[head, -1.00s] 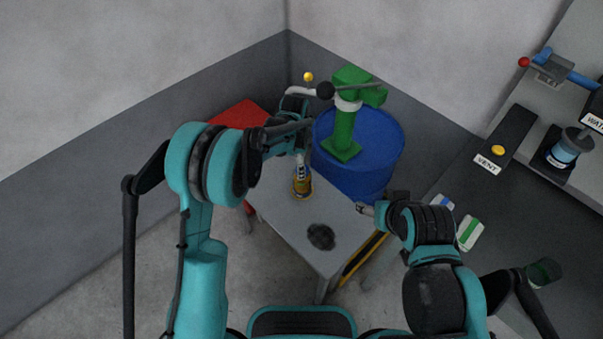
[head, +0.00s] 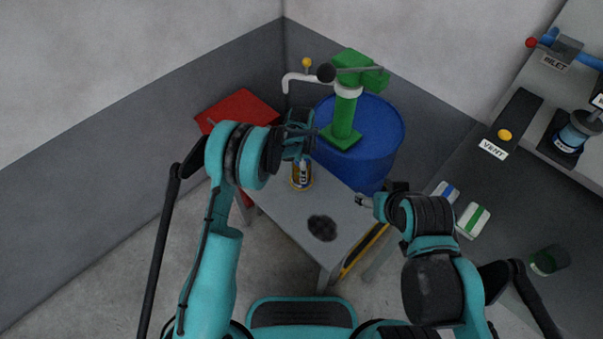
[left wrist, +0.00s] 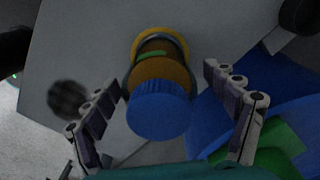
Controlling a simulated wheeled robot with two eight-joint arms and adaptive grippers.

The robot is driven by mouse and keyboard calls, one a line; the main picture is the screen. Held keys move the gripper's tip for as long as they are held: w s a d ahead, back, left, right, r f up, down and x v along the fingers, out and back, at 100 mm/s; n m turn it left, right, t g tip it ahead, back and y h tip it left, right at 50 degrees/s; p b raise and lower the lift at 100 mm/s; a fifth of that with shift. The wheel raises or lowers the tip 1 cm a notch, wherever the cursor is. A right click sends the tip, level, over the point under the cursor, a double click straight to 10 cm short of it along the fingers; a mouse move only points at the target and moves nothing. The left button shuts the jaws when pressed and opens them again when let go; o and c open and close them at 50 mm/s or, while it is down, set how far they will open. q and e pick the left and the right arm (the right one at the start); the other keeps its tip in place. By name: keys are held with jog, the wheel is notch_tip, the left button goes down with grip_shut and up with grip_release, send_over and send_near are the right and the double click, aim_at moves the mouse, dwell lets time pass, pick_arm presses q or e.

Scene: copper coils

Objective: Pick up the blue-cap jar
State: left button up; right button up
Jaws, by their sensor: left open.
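The blue-cap jar (head: 301,184) stands on the small grey table, partly hidden by my left gripper (head: 298,156) in the head view. In the left wrist view, its ribbed blue cap (left wrist: 159,110) faces the camera, with an amber and dark body with a green band behind it. My left gripper (left wrist: 166,78) is open there, with one finger on each side of the jar and gaps to both. My right gripper (head: 363,201) is over the right edge of the table, away from the jar; its jaw opening is too small to read.
The grey table (head: 290,212) carries a dark round patch (head: 322,228). A blue drum (head: 378,150) with a green pump (head: 344,115) stands close behind it. A red object (head: 238,112) is at the back left. A dark bench (head: 500,225) is at right.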

pick_arm(q)
jog(key=shift+r, duration=0.15)
jog(key=shift+c, duration=1)
jog(key=c, duration=1.5)
jog(key=shift+o, duration=0.2)
notch_tip(320, 180, up, 4)
jog(key=shift+p, duration=1)
jog(key=s+d+r+p, duration=0.35)
jog(key=d+r, duration=0.35)
jog(key=d, duration=0.3)
jog(key=w+a+n+b, duration=0.15)
jog(key=a+n, duration=0.25)
jog(key=a, duration=1.3)
jog(key=w+a+f+b, duration=0.1)
jog(key=a+f+b, duration=0.1)
jog(key=a+f, duration=0.1)
jog(key=a+f+b, duration=0.2)
jog(key=a+f, duration=0.2)
jog(key=w+a+f+b, duration=0.1)
jog(key=a+f+b, duration=0.1)
jog(key=a+f, duration=0.2)
jog(key=shift+w+a, duration=0.2)
jog(key=shift+w, duration=0.15)
jog(key=shift+r, duration=0.15)
